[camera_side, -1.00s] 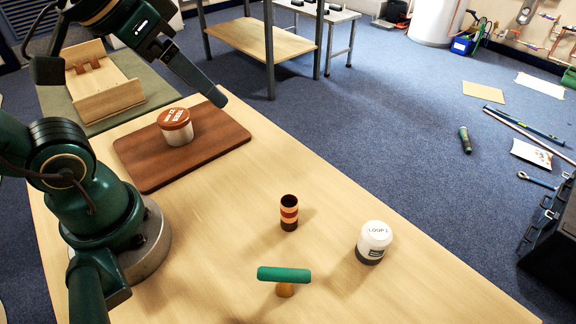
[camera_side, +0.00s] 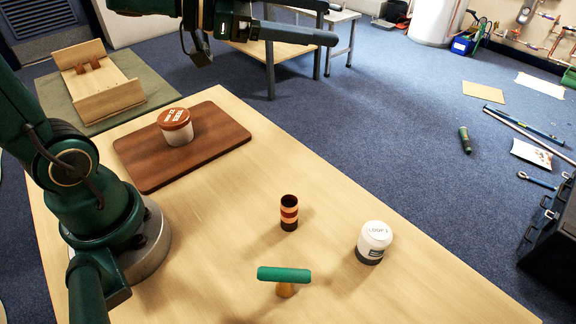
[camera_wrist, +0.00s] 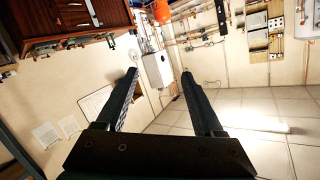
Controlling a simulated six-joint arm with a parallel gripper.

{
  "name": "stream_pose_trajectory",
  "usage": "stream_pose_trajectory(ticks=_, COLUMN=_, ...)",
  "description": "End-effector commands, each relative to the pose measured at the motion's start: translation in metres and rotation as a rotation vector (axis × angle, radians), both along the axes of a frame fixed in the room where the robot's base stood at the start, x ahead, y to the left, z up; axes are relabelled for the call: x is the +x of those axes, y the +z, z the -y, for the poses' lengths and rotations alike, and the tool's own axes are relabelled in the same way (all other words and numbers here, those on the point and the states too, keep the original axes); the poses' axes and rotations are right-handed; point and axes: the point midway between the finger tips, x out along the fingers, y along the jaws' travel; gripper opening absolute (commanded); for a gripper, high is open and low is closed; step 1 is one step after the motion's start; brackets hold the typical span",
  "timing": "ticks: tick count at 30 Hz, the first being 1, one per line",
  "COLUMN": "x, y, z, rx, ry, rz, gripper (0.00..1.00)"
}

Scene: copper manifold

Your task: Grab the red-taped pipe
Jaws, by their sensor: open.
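A short upright pipe (camera_side: 289,213) stands on the wooden bench in the side view. It is dark with lighter copper bands and a red band round its middle. My gripper (camera_side: 331,24) is high above the far end of the bench, level and pointing right, well away from the pipe. In the wrist view my gripper (camera_wrist: 160,73) has its two fingers apart with nothing between them. The wrist view looks at the far walls, and the pipe is not in it.
A green-topped T-shaped piece (camera_side: 284,275) and a white LOOP jar (camera_side: 374,243) stand near the pipe. A red-lidded tub (camera_side: 175,127) sits on a brown board (camera_side: 220,140). The bench (camera_side: 215,225) is clear between the board and the pipe.

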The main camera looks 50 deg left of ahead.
Motion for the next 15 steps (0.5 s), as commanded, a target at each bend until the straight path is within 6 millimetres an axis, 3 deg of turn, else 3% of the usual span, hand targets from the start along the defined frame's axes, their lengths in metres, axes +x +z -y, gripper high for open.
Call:
stream_pose_trajectory(ticks=6, x=-0.048, y=-0.037, z=0.034, rx=-0.049, ry=-0.332, rz=-0.196, gripper=0.69)
stream_pose_trajectory(ticks=12, x=-0.099, y=-0.058, z=0.046, rx=-0.105, ry=-0.564, rz=-0.402, gripper=0.69)
stream_pose_trajectory(ticks=15, x=-0.102, y=-0.080, z=0.047, rx=-0.117, ry=-0.576, rz=-0.423, gripper=0.69)
